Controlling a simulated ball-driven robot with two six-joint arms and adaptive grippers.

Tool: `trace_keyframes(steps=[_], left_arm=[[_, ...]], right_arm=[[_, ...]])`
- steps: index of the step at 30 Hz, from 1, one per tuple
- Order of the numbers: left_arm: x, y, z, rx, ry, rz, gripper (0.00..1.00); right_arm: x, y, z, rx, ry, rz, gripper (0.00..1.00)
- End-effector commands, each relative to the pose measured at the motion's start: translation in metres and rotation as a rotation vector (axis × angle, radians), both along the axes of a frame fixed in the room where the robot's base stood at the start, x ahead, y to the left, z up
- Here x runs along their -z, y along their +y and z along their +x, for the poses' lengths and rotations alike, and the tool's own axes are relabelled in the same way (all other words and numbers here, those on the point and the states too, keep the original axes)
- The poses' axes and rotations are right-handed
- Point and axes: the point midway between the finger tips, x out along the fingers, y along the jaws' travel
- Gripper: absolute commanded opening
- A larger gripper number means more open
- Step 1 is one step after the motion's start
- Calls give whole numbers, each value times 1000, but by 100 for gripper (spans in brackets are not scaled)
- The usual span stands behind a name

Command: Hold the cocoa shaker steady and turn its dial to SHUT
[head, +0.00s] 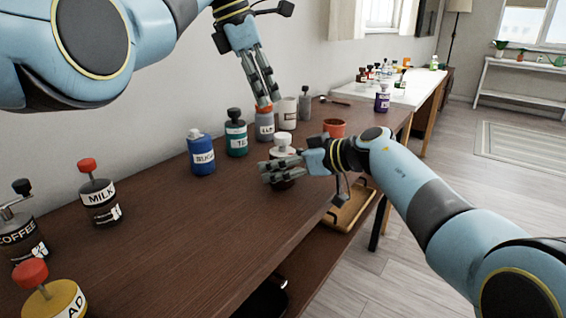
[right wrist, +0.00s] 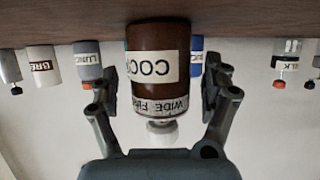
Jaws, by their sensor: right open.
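The cocoa shaker (right wrist: 152,62) is a brown jar with a white label and a pale dial ring (right wrist: 160,104) under a white knob; the image is inverted there. The words WIDE and FINE show on the ring; a SHUT mark does not show. In the head view its white top (head: 283,141) rises behind my right gripper (head: 277,171), which hides most of the jar. In the right wrist view my right gripper (right wrist: 165,95) is open, with a finger on each side of the jar and gaps visible. My left gripper (head: 268,103) points down in front of a grey jar's red lid, behind the shaker; its finger gap is unclear.
Behind the shaker stand a blue sugar jar (head: 201,156), a teal jar (head: 236,135), the grey jar (head: 265,130) and a white jar (head: 288,113). An orange cup (head: 334,128) is to the right. The milk jar (head: 99,198) is left. The brown counter's near-left middle is clear.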

Motion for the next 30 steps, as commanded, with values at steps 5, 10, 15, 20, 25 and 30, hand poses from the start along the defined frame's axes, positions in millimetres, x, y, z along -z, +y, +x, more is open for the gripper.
trace_keyframes(steps=[5,10,15,20,25,30], left_arm=[[0,0,0,0,0,0,38],[0,0,0,0,0,0,38],[0,0,0,0,0,0,38],[0,0,0,0,0,0,38],[0,0,0,0,0,0,38],[0,0,0,0,0,0,38]], right_arm=[[2,2,1,1,1,-1,82],[1,2,1,1,0,0,79],[1,2,1,1,0,0,57],[1,2,1,1,0,0,36],[1,2,1,1,0,0,51],[1,2,1,1,0,0,29]])
